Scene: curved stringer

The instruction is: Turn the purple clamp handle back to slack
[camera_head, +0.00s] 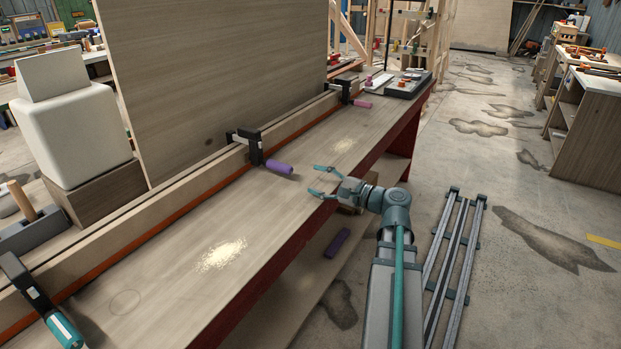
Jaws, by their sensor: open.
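The purple clamp handle (279,167) sticks out toward the front from a black clamp (250,146) on the long wooden rail, in the middle of the bench. My gripper (318,180) is open and empty, with teal fingertips pointing left toward the handle. It is to the right of the handle, apart from it, over the bench's front edge. Nothing hides the handle. Its exact turn cannot be told from this view.
Another clamp with a pink handle (362,103) sits farther back, and one with a teal handle (64,330) at the front left. A tall wooden panel (225,70) stands behind the rail. A dark tray (408,85) lies at the bench's far end. The bench top (180,285) is mostly clear.

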